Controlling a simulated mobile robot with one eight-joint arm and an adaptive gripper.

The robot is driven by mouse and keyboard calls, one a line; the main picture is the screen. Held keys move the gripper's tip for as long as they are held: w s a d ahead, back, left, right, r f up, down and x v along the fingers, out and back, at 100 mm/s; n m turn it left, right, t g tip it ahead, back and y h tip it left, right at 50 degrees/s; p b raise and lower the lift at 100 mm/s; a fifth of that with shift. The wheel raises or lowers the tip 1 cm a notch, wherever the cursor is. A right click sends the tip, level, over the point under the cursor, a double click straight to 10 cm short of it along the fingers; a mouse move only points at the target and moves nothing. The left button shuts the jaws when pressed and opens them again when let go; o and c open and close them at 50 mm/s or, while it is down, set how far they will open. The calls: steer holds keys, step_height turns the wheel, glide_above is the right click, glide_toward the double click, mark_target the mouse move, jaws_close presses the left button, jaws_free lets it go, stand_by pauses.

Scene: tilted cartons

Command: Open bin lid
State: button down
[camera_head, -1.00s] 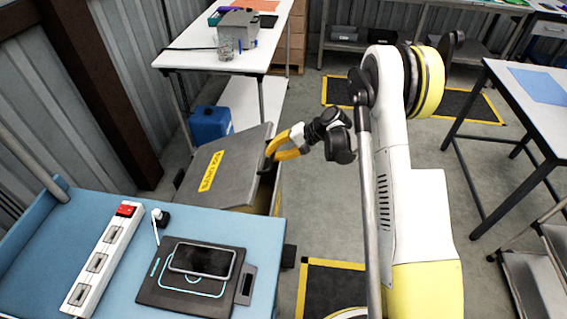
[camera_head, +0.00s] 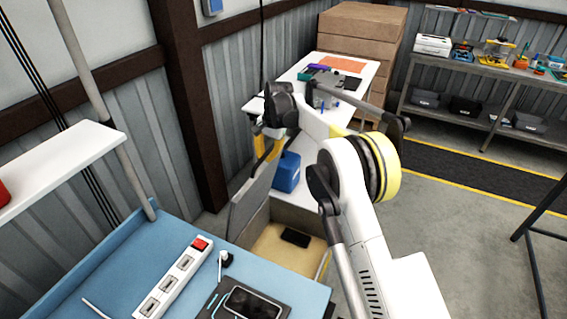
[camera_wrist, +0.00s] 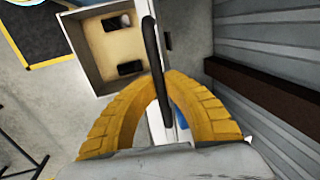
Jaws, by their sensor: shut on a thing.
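The grey bin lid (camera_head: 248,200) stands nearly upright at the left side of the bin (camera_head: 300,219), whose inside is open to view. My gripper (camera_head: 262,168) is at the lid's upper edge in the head view. In the wrist view my gripper's yellow fingers (camera_wrist: 161,78) are closed around the black lid handle (camera_wrist: 151,42). The bin (camera_wrist: 92,55) lies open beyond the fingers there. A dark flat item (camera_head: 295,238) lies on its tan floor.
A blue bench with a power strip (camera_head: 173,283) and a phone (camera_head: 252,304) is in front of the bin. A corrugated wall (camera_head: 235,85) is close on the left. Open floor lies to the right.

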steer(key=shift+w+a+r+p, duration=0.15)
steer(key=shift+w+a, duration=0.1)
steer(key=shift+a, duration=0.3)
steer(key=shift+w+a+r+p, duration=0.1)
steer(key=shift+w+a, duration=0.15)
steer(key=shift+a, duration=0.35)
steer(key=shift+w+a+r+p, duration=0.15)
steer(key=shift+w+a, duration=0.1)
steer(key=shift+a, duration=0.3)
steer(key=c, duration=1.5)
jaws_free()
steer(key=shift+d, duration=0.1)
steer(key=shift+o, duration=0.2)
steer(key=v, duration=1.2)
